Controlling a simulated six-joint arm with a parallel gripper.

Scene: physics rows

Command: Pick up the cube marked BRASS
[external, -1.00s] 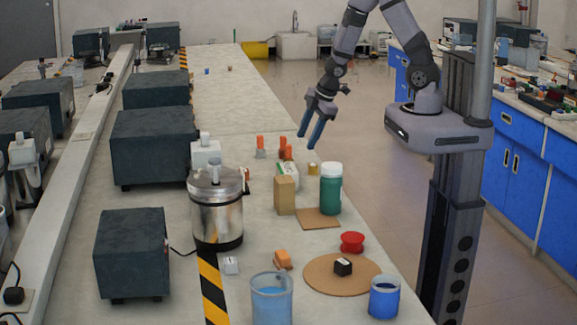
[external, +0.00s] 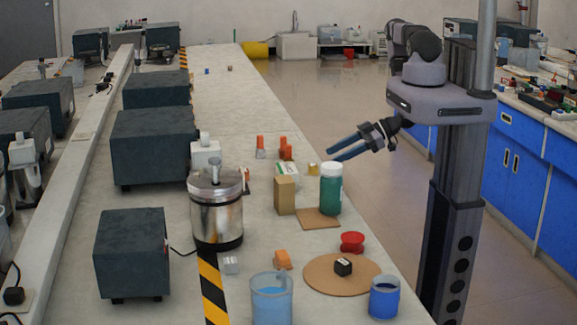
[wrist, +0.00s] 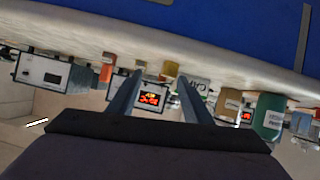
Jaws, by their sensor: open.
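No BRASS marking is readable in either view. A small gold cube (external: 313,169) stands on the bench behind the green-labelled bottle (external: 331,188); its colour fits brass. My gripper (external: 333,149) is open and empty, its two blue-grey fingers pointing left over the bench's right edge. In the external picture the fingertips are just above and right of the gold cube, apart from it. In the wrist view, which looks upside down, a yellowish block (wrist: 170,68) shows between the fingers (wrist: 158,80); it is probably the same cube.
A tan block (external: 285,195), a white-green box (external: 288,173) and orange items (external: 285,152) stand close by. A black cube (external: 343,267) with a white label lies on a round board (external: 318,283). A silver cube (external: 231,265) is near the metal pot (external: 216,210).

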